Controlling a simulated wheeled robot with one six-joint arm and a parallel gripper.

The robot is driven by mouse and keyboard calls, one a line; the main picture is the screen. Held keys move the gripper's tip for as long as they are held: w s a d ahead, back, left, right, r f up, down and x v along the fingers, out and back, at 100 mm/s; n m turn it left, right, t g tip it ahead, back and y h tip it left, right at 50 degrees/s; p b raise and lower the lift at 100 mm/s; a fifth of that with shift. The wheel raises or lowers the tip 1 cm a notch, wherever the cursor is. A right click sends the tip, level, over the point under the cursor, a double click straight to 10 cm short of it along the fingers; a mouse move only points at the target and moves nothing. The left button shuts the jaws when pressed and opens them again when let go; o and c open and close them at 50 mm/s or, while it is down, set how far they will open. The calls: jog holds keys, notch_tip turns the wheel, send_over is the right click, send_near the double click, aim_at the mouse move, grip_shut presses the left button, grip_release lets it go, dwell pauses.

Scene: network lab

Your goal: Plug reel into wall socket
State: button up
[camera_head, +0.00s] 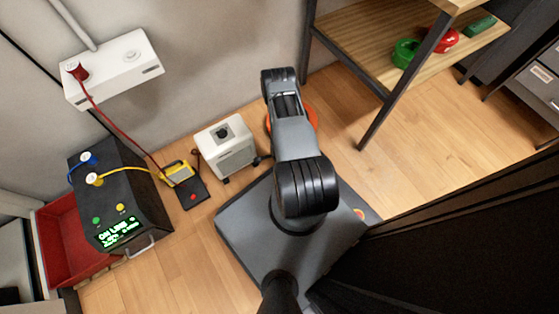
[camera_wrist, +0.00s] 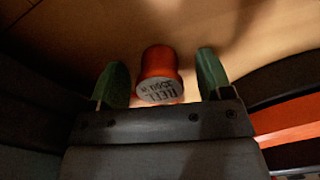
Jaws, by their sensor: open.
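The wall socket (camera_head: 118,66) is a white box on the wall at upper left in the head view. A red plug (camera_head: 77,70) sits in its left outlet; its right outlet (camera_head: 131,56) is empty. The orange reel (camera_head: 312,117) shows only partly behind my arm. In the wrist view, an orange-red plug (camera_wrist: 158,64) with a grey end printed "REEL" lies between the two green fingers of my gripper (camera_wrist: 161,72). The gripper is open, with gaps visible on both sides of the plug. My gripper is hidden behind my arm in the head view.
A white heater-like unit (camera_head: 227,146) stands left of my arm. A black power unit (camera_head: 122,192) with blue and yellow plugs stands at left beside a red tray (camera_head: 58,250). A wooden shelf (camera_head: 375,40) is at upper right.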

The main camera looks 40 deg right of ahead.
jog(key=c, duration=1)
jog(key=shift+r, duration=0.1)
notch_tip(320, 180, up, 10)
jog(key=p, duration=0.5)
